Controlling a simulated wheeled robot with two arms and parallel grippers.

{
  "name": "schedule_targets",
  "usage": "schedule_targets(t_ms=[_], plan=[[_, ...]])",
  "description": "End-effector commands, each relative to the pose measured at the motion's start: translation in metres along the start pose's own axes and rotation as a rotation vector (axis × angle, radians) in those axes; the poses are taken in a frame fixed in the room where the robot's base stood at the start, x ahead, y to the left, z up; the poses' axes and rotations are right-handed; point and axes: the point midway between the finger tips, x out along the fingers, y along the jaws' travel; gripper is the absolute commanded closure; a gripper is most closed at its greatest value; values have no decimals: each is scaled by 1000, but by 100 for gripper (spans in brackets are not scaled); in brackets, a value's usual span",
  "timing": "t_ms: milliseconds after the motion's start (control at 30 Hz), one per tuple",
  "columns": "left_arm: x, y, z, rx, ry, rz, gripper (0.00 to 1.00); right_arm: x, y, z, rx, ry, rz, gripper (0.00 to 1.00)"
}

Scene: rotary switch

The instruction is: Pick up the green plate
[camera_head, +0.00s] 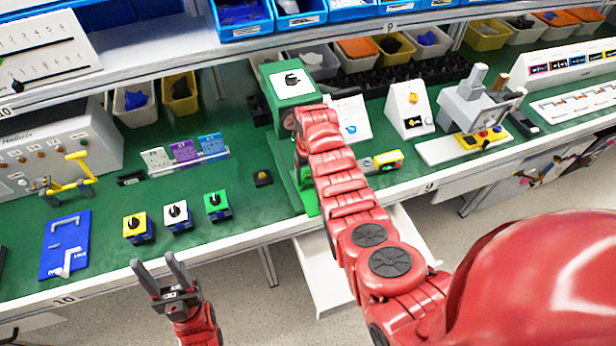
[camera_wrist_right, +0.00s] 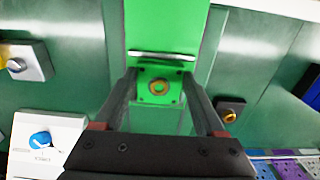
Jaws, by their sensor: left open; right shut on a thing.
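The green plate (camera_wrist_right: 146,97), a small square with a brass-coloured ring in its middle, shows in the right wrist view between the fingers of my right gripper (camera_wrist_right: 158,80). The fingers are closed against its two sides. In the head view the plate and the right fingertips are hidden behind my red right arm, at the green stand (camera_head: 290,88). My left gripper (camera_head: 163,274) is open and empty, in front of the bench's front edge.
The green stand carries a white panel with a black knob. Yellow, white and green switch boxes (camera_head: 217,206) stand on the green bench top left of it. A blue lock board (camera_head: 65,245) lies further left. A white drawer (camera_head: 322,278) hangs open below the bench.

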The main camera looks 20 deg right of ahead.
Motion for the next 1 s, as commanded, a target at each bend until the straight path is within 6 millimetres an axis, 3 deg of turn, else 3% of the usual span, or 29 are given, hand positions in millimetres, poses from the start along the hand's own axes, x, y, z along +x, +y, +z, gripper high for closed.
schedule_targets(t_ms=[33,133,567,867,1000], plan=[[0,0,0,0,0,0,50,0,0,0,0,0,0,68],[0,0,0,0,0,0,50,0,0,0,0,0,0,86],[-4,0,1,0,0,0,50,-4,0,-1,0,3,0,86],[-22,1,4,0,0,0,50,-30,1,-2,1,8,1,86],[-19,1,3,0,1,0,50,-34,1,12,1,3,1,86]])
